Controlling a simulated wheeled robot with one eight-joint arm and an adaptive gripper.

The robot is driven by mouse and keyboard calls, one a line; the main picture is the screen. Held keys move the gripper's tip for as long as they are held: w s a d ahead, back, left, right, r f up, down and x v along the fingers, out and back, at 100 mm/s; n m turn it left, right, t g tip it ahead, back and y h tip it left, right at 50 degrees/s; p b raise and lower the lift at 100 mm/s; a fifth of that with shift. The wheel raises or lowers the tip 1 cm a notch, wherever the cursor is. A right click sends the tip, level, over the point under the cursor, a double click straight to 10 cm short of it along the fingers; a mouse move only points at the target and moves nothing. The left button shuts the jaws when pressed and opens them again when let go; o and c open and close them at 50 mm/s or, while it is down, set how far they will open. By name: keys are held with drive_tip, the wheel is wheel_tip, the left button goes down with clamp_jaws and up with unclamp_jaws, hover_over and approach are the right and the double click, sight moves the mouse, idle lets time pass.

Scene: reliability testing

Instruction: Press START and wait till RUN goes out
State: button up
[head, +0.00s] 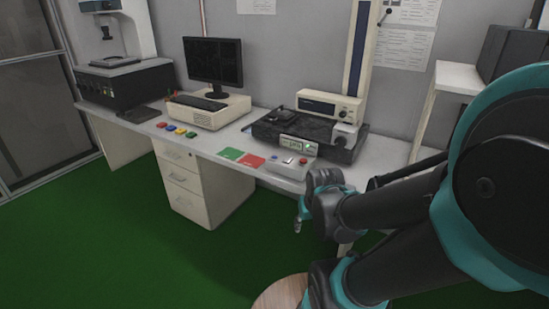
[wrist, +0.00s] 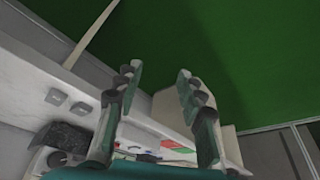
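The START and RUN labels are too small to read. My gripper (wrist: 157,74) is open and empty in the wrist view, fingers spread above the desk edge. In the head view my arm mostly hides it, right of the box and below the desk top.
Green (head: 230,154) and red (head: 251,162) cards lie left of the panel. A monitor (head: 213,62) and a microscope-like instrument (head: 120,30) stand behind. A round wooden stool top (head: 280,293) is below. Green floor is free in front.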

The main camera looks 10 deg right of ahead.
clamp_jaws()
idle(1.2)
